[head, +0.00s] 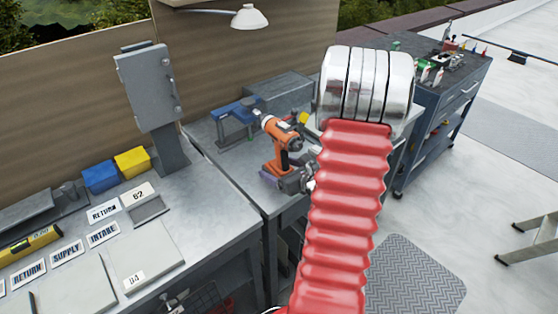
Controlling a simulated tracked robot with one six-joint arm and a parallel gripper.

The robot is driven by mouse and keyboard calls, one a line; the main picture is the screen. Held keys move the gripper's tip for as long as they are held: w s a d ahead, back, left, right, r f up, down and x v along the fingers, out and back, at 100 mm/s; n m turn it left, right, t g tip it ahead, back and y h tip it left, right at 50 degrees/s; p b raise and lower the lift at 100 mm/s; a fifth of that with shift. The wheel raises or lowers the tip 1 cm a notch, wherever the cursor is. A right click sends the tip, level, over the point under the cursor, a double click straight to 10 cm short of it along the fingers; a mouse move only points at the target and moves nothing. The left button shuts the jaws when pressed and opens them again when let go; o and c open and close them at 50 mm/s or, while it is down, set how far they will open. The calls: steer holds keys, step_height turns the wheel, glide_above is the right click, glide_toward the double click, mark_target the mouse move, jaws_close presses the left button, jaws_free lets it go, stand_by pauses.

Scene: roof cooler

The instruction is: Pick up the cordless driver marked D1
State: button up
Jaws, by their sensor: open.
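What looks like part of my gripper (299,179), grey metal, shows beside the driver's lower handle, at the left edge of my red ribbed arm. Its jaws are open. The rest of it is hidden behind the arm, and I cannot tell whether it touches the driver.
The left bench holds blue (100,177) and yellow (132,162) bins, labels and plates. A tool cart (432,98) stands at right. A patterned mat (410,280) covers floor at front right.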

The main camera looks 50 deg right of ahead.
steer(key=shift+c, duration=0.5)
jaws_close()
steer(key=shift+r, duration=0.1)
stand_by(0.9)
